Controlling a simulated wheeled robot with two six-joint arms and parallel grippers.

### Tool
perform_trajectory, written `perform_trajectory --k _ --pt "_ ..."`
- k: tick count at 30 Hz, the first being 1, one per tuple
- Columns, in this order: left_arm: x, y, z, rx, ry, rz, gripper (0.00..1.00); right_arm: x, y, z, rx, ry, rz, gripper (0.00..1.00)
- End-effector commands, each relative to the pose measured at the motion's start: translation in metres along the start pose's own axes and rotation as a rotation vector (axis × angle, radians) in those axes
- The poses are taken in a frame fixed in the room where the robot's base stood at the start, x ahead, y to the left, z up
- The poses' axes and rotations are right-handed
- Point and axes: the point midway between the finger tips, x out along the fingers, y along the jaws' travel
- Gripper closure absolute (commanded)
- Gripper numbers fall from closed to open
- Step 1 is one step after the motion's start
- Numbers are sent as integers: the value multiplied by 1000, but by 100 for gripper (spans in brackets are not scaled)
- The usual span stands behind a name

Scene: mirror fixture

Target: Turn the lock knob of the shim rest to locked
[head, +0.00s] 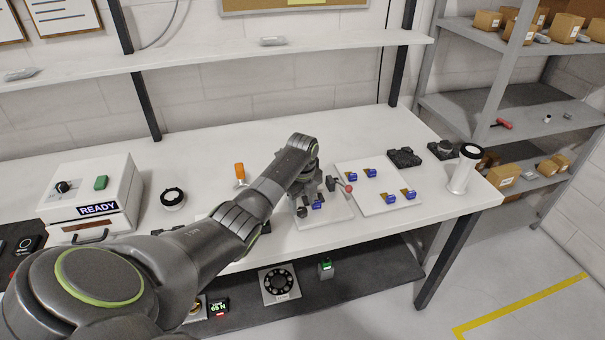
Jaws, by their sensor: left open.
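My left arm reaches over the white table, and my left gripper (310,203) points down, open, over a small light base plate (322,219). Small dark and blue parts under the gripper are partly hidden by it. A lever with a red ball end (348,188) stands just right of the gripper. I cannot make out which part is the lock knob of the shim rest, or how it is turned. I cannot tell whether the fingers touch anything. My right gripper is not in view.
A white board (376,202) with several blue clip-like parts lies right of the gripper. Black blocks (404,157) and a white cylinder (463,169) stand farther right. A white READY box (115,190), a black ring (173,199) and an orange-handled item (240,172) stand to the left.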

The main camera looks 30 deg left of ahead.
Motion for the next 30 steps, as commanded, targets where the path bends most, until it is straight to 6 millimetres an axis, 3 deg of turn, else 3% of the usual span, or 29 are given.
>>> perform_trajectory --k 11,16,21,30 --pt "-89 -1 1 2 -5 -6 48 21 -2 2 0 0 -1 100" --pt "-133 0 0 1 -1 -1 48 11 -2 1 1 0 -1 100" --pt "-147 0 0 1 0 1 48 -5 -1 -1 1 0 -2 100" --pt "-152 0 0 1 0 0 48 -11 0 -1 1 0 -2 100"
